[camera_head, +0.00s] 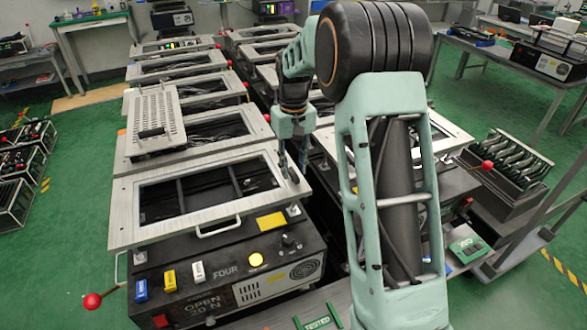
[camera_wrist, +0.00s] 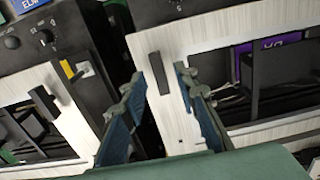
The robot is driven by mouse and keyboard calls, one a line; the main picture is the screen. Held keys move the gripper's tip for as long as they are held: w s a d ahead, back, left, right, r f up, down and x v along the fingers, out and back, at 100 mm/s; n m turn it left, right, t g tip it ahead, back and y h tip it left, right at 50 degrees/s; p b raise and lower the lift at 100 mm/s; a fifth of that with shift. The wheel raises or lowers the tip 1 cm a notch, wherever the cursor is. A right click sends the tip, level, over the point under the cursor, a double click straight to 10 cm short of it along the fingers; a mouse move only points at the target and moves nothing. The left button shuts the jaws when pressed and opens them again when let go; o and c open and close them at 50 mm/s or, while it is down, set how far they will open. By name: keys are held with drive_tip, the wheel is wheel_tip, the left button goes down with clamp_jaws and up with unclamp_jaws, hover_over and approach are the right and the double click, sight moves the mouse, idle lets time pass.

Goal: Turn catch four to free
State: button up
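The fixture marked FOUR (camera_head: 225,272) stands front left in the head view, with a pale metal frame (camera_head: 150,230) on top. A small dark catch (camera_head: 293,173) sits on the frame's right side. In the wrist view a black bar-shaped catch (camera_wrist: 159,72) lies on a pale frame, between the fingertips in the picture. My gripper (camera_head: 294,160) is over the right side of the FOUR frame. In the wrist view my gripper (camera_wrist: 158,80) has its two fingers spread, with nothing held. I cannot tell whether a finger touches the catch.
A red-ball lever (camera_head: 92,301) sticks out at the front left. A pale slotted plate (camera_head: 156,122) stands on the frame behind. More framed fixtures run back in two rows, with a narrow gap between. In the wrist view a neighbouring catch (camera_wrist: 44,103) is at left.

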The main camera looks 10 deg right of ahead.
drive_tip(key=shift+f, duration=0.55)
clamp_jaws()
